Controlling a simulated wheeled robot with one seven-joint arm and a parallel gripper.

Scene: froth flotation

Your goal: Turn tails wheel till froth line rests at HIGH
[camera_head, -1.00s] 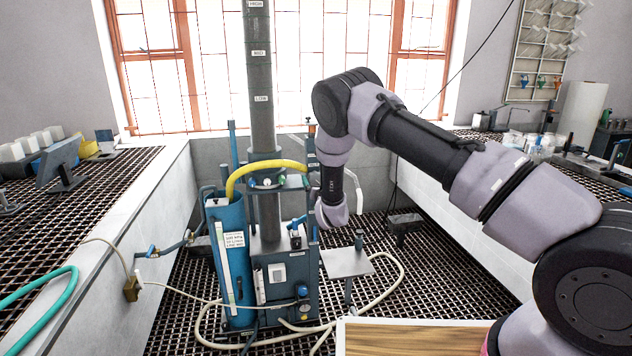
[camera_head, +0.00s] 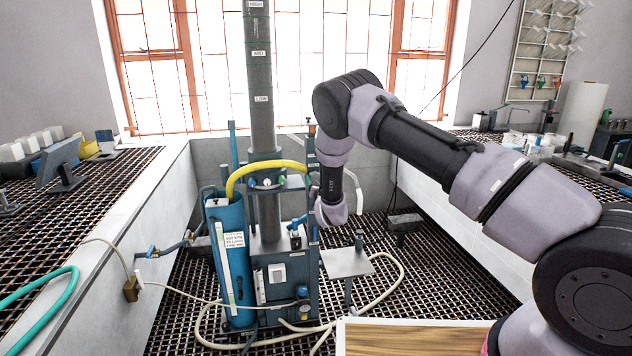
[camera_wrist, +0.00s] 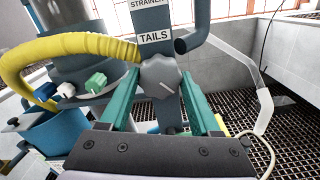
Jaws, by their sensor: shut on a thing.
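In the head view my gripper (camera_head: 322,215) is at the right side of the column rig, and the wheel is hidden there. The tall dark flotation column (camera_head: 260,85) bears the HIGH label (camera_head: 255,4), MID label (camera_head: 258,53) and LOW label (camera_head: 262,98). I cannot make out a froth line on it.
A yellow hose (camera_head: 262,165) arches over the blue cylinder (camera_head: 230,260) on the left. A small grey stand (camera_head: 345,263) is right of the rig. A pale hose (camera_head: 400,275) lies on the grating. A wooden board (camera_head: 415,338) is in front.

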